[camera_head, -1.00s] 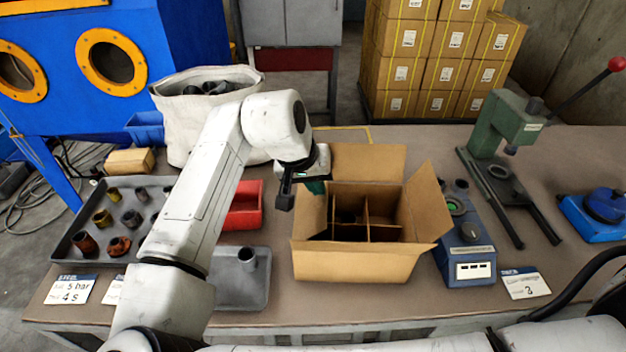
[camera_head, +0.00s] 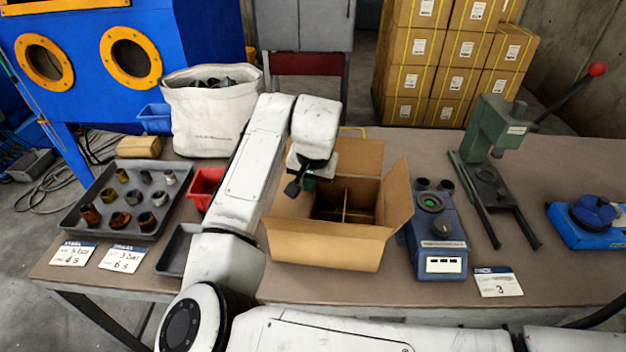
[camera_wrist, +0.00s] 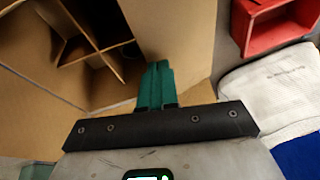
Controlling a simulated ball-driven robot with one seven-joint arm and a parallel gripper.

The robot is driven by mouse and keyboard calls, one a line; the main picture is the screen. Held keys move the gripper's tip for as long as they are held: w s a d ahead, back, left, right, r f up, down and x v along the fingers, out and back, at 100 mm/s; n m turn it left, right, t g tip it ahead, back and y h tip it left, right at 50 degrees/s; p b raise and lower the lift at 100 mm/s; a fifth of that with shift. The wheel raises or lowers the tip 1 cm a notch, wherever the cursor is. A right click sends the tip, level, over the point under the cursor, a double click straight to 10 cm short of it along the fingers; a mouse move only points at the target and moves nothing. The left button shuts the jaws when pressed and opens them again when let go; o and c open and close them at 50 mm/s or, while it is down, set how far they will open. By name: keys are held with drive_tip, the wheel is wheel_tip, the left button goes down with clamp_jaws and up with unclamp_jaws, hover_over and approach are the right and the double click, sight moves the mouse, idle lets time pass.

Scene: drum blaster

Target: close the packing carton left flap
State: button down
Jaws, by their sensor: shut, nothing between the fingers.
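The open brown packing carton (camera_head: 325,250) stands on the bench, with dividers inside. Its left flap (camera_head: 287,212) is partly behind my gripper and slants up at the left side; a panel that looks like this flap fills the middle of the wrist view (camera_wrist: 178,40). Its back flap (camera_head: 357,156) and right flap (camera_head: 399,196) stand open. My gripper (camera_head: 294,189) is over the carton's left edge. In the wrist view its green fingers (camera_wrist: 156,72) are together and empty, close by the panel; I cannot tell whether they touch it.
A red bin (camera_head: 204,187) and a grey tray with metal parts (camera_head: 160,225) lie left of the carton. A white sack (camera_head: 212,125) stands behind. A blue device (camera_head: 440,262) is close on the right, with a green press (camera_head: 493,130) beyond.

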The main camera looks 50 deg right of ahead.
drive_tip(key=shift+s+d+f, duration=0.2)
drive_tip(key=shift+s+f, duration=0.2)
drive_tip(key=shift+f, duration=0.3)
drive_tip(key=shift+s+d+f, duration=0.2)
drive_tip(key=shift+s+f, duration=0.2)
drive_tip(key=shift+f, duration=0.25)
drive_tip(key=shift+w, duration=0.1)
drive_tip(key=shift+w+a+r+p, duration=0.3)
drive_tip(key=shift+w+a+p, duration=0.15)
drive_tip(key=shift+w, duration=0.1)
drive_tip(key=shift+d+r+p, duration=0.1)
drive_tip(key=shift+r+p, duration=0.3)
wheel_tip(320, 180, up, 3)
drive_tip(key=p, duration=0.3)
drive_tip(key=shift+r, duration=0.15)
drive_tip(key=s+r, duration=0.5)
drive_tip(key=r, duration=0.3)
drive_tip(key=shift+s+b, duration=0.25)
drive_tip(key=shift+b, duration=0.2)
drive_tip(key=shift+r, duration=0.1)
